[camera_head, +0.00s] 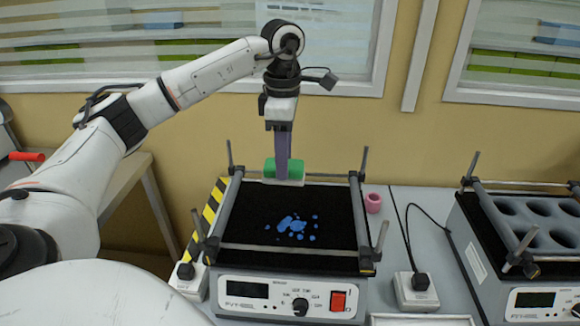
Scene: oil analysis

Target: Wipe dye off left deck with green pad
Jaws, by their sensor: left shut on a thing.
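My left gripper (283,160) points straight down at the back edge of the left deck and is shut on the green pad (295,168). The green pad sits at the rear of the deck; whether its underside touches the surface I cannot tell. The left deck (335,205) is a black flat top on a grey machine with a dial and a red switch. Blue dye (292,225) lies in a cluster of blotches and small drops on the middle front of the deck, in front of the pad. My right gripper is not in view.
Metal side bars and upright posts (361,165) frame the deck, with a bar (290,249) across its front. A pink ring-shaped item (373,203) stands just right of it. A second machine with round wells (545,235) stands at the right. A cable and white plug box (416,291) lie between the machines.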

